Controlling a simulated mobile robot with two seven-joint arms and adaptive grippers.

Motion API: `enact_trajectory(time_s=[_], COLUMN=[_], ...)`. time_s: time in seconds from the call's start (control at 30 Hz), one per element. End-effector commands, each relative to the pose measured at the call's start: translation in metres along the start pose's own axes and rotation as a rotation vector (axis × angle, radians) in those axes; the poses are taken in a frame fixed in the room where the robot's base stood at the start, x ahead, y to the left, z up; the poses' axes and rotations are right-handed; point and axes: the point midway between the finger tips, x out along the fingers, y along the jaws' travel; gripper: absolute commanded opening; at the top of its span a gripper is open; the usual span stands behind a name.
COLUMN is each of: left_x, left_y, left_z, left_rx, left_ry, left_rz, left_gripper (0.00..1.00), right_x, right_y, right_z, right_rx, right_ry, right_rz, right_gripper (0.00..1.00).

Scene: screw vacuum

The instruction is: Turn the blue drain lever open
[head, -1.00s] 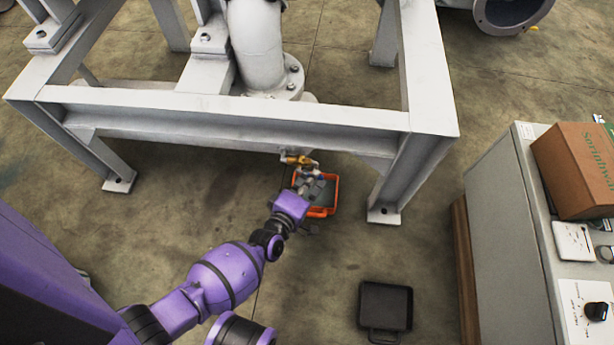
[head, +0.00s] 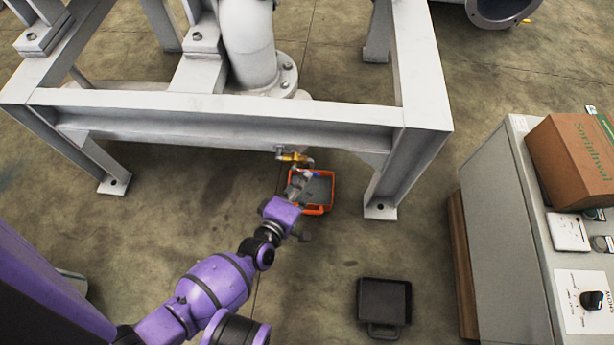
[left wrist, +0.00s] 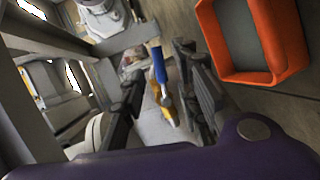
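The blue drain lever (left wrist: 159,64) shows in the left wrist view, joined to a brass valve (left wrist: 166,106). In the head view, a small blue bit of the lever (head: 314,174) shows beside the gripper, with the brass valve (head: 291,156) under the frame's front beam. My left gripper (head: 299,182) is close to the valve. In the left wrist view its two dark fingers (left wrist: 163,88) are apart, and the lever and valve show in the gap between them. I see no contact. My right gripper is not in view.
An orange-rimmed tray (head: 331,192) sits on the floor below the valve. The grey steel frame (head: 215,103) stands over it, with a leg (head: 392,185) at the right. A black pan (head: 384,302) lies on the floor. A control cabinet (head: 495,240) carries a cardboard box (head: 575,160).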

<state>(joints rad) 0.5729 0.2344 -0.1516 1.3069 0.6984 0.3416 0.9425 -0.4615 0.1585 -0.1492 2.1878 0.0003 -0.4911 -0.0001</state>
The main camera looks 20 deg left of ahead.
Motion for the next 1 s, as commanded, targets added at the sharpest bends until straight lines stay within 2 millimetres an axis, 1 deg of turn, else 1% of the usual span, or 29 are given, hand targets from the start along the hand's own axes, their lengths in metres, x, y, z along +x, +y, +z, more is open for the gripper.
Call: enact_trajectory(time_s=[0.03, 0.2, 0.3, 0.4, 0.5, 0.6, 1.0], left_x=[-0.013, -0.050, -0.067, -0.080, -0.087, -0.090, -0.090], left_y=[-0.002, -0.001, -0.001, 0.000, 0.000, 0.000, 0.000], left_z=[0.000, -0.001, 0.000, 0.000, 0.000, 0.000, 0.000], left_rx=[0.000, 0.000, -0.001, -0.001, -0.001, -0.001, 0.000], left_ry=[0.000, 0.001, 0.001, 0.001, 0.001, 0.001, 0.001], left_rz=[-0.003, -0.003, -0.001, 0.000, 0.001, 0.001, 0.000], left_gripper=[0.30, 0.30, 0.30, 0.30, 0.30, 0.30, 0.30], right_x=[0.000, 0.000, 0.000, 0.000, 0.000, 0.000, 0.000], right_y=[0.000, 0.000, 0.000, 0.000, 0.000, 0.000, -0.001], right_z=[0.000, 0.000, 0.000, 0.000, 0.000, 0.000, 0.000], right_rx=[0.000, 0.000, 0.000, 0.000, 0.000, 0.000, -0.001], right_ry=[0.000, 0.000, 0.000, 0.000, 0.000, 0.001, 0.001], right_rz=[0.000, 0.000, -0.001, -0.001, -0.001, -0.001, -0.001], right_gripper=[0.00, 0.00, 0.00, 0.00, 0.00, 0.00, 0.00])
